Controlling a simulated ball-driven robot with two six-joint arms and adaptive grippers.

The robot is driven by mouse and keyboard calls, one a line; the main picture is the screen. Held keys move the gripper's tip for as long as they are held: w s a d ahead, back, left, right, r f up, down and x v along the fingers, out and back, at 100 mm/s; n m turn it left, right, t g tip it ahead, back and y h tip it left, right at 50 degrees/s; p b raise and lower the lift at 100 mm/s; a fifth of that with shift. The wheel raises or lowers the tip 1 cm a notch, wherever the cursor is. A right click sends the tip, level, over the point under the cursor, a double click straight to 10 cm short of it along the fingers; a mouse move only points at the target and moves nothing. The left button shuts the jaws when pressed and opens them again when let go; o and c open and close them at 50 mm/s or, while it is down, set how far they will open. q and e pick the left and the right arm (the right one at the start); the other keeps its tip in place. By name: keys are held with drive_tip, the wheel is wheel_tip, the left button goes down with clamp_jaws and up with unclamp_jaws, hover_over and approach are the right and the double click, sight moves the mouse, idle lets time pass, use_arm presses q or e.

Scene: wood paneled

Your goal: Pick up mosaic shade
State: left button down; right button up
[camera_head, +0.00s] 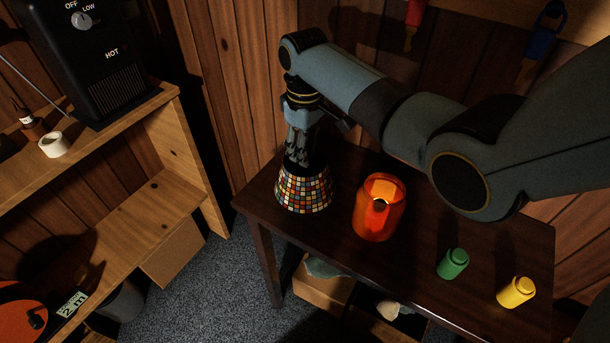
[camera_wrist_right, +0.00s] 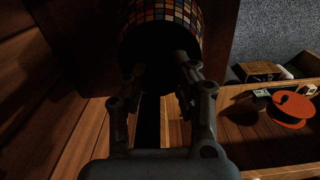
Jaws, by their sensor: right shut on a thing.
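The mosaic shade (camera_head: 304,191) is a cone of small multicoloured tiles at the left end of the dark wooden table (camera_head: 425,290). My right gripper (camera_head: 299,160) comes down on it from above and is shut on its top part. In the right wrist view, the shade (camera_wrist_right: 160,14) shows at the top with its tiles in shadow, and the fingers of my right gripper (camera_wrist_right: 163,62) reach its dark near end. I cannot tell whether the shade touches the table. My left gripper is not in view.
An orange glass jar (camera_head: 379,208) stands just right of the shade. A green canister (camera_head: 453,263) and a yellow canister (camera_head: 516,291) stand farther right. A wooden shelf (camera_head: 150,225) with a black heater (camera_head: 95,60) is at the left. Wood panelling is close behind the table.

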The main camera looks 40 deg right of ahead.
clamp_jaws()
